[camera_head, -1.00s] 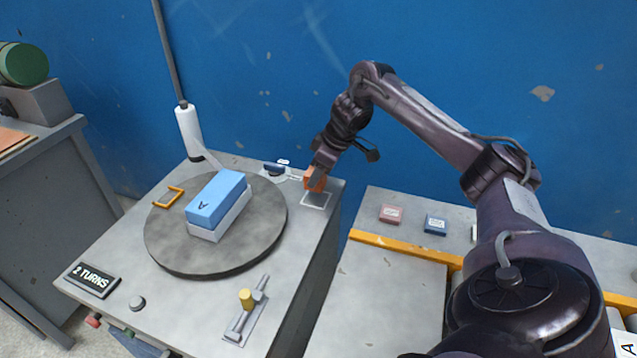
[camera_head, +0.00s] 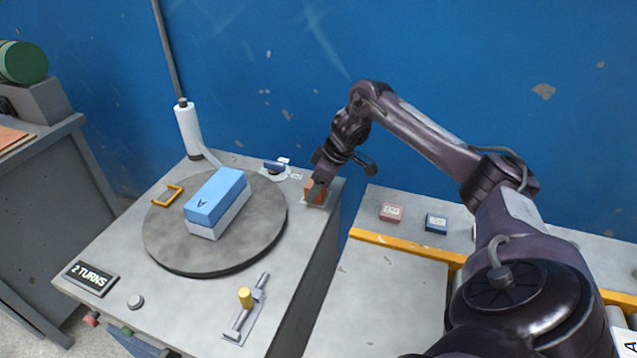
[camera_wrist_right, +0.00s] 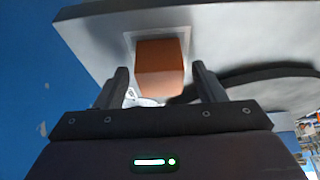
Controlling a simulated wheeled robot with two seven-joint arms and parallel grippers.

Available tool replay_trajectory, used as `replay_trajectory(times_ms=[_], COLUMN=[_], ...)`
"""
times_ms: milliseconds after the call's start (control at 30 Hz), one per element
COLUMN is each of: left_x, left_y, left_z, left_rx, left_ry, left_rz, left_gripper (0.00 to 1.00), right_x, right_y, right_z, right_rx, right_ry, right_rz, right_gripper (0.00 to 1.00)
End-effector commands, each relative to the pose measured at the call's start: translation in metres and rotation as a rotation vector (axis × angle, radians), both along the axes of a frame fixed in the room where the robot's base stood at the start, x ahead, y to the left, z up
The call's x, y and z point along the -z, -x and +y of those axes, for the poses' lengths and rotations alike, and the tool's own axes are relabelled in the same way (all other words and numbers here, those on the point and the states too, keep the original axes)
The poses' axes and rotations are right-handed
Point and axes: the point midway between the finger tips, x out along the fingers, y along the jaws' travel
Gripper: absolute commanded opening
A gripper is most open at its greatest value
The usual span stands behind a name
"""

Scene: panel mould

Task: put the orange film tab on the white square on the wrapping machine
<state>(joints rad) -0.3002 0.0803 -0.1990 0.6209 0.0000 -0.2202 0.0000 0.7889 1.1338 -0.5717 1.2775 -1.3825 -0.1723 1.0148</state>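The orange film tab (camera_head: 316,191) is a small block at the far right corner of the wrapping machine (camera_head: 190,290). In the right wrist view the tab (camera_wrist_right: 160,70) sits over the white square (camera_wrist_right: 128,45), whose pale outline shows around it. It looks to be resting on the square, though its underside is hidden. My right gripper (camera_head: 315,188) is low over the tab. In the wrist view its two fingers stand either side of the tab, with a visible gap on each side, so it is open. My left gripper is not in view.
A round turntable (camera_head: 165,250) carries a blue box (camera_head: 216,197) on a pale one. A white film roll (camera_head: 189,130) stands behind it. A dark blue-topped part (camera_head: 275,167) is close left of my gripper. Small red (camera_head: 391,212) and blue (camera_head: 436,223) blocks lie on the right bench.

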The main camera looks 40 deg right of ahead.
Motion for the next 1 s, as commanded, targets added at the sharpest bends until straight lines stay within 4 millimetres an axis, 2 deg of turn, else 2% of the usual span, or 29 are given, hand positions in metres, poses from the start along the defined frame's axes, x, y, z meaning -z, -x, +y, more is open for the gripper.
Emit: replay_trajectory(times_ms=[233,367,467,533,700,833,1000], left_x=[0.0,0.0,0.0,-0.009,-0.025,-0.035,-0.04], left_y=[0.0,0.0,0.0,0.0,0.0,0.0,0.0], left_z=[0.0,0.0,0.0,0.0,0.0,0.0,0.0], left_rx=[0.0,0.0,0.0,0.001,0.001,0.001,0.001], left_ry=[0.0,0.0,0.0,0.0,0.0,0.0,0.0], left_rz=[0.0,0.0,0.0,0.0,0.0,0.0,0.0], left_gripper=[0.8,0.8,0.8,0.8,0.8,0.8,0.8], right_x=[-0.002,-0.013,-0.03,-0.05,-0.084,-0.103,-0.114], right_y=[0.0,0.003,0.009,0.014,0.027,0.034,0.04], right_z=[0.0,-0.002,-0.006,-0.009,-0.016,-0.019,-0.021], right_rx=[0.0,0.0,0.001,0.0,0.001,0.001,-0.001], right_ry=[0.0,0.001,0.003,0.005,0.004,0.002,0.001], right_rz=[-0.001,-0.003,-0.004,-0.005,-0.002,-0.001,-0.001], right_gripper=[0.63,0.63,0.63,0.63,0.63,0.63,0.63])
